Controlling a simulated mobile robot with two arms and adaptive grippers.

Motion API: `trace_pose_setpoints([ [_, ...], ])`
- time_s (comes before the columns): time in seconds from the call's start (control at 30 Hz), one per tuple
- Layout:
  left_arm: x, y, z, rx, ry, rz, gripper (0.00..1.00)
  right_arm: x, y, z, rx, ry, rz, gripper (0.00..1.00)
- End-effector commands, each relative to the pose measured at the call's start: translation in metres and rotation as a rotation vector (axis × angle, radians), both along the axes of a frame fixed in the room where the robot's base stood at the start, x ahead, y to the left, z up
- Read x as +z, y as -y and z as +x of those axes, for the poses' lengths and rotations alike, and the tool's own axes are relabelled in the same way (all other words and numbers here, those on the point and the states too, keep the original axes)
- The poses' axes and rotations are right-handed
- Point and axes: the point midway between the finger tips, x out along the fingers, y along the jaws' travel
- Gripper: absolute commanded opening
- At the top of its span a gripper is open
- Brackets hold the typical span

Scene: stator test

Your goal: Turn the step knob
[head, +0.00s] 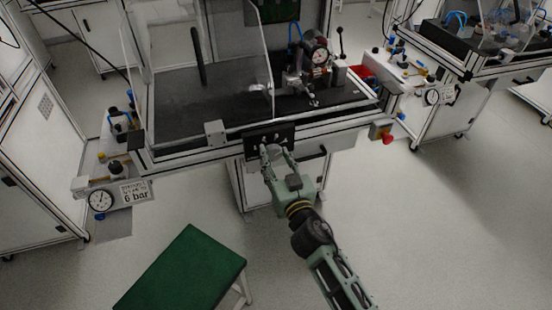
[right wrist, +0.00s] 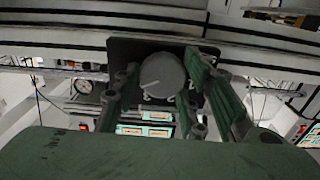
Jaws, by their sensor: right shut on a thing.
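The step knob (right wrist: 162,72) is a round grey knob with a pale pointer line, on a black panel (right wrist: 125,50) in the right wrist view. The pointer slants down to the left, and parts of the panel markings beside it are covered. In the head view the black panel (head: 285,133) is on the front of the test bench, and the knob is mostly hidden by my gripper. My right gripper (head: 268,150) is at the panel, with its fingers on both sides of the knob, shut on it. My left gripper is not in view.
The bench (head: 190,95) carries a clear guard and a fixture with a dial (head: 320,56). A red emergency button (head: 387,138) sticks out at the right of its front. A green-topped stool (head: 185,270) stands at the lower left. The floor at the right is clear.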

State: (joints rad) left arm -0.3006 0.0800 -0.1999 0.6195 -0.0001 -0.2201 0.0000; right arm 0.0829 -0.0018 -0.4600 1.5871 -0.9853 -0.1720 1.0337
Motion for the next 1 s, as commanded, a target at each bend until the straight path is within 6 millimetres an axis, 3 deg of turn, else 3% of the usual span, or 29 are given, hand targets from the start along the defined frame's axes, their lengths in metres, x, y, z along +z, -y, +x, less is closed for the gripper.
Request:
trace_pose_setpoints([
  [1.0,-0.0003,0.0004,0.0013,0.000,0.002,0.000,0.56,0.0032,0.0022,0.0008,-0.005,0.272,-0.845,0.12],
])
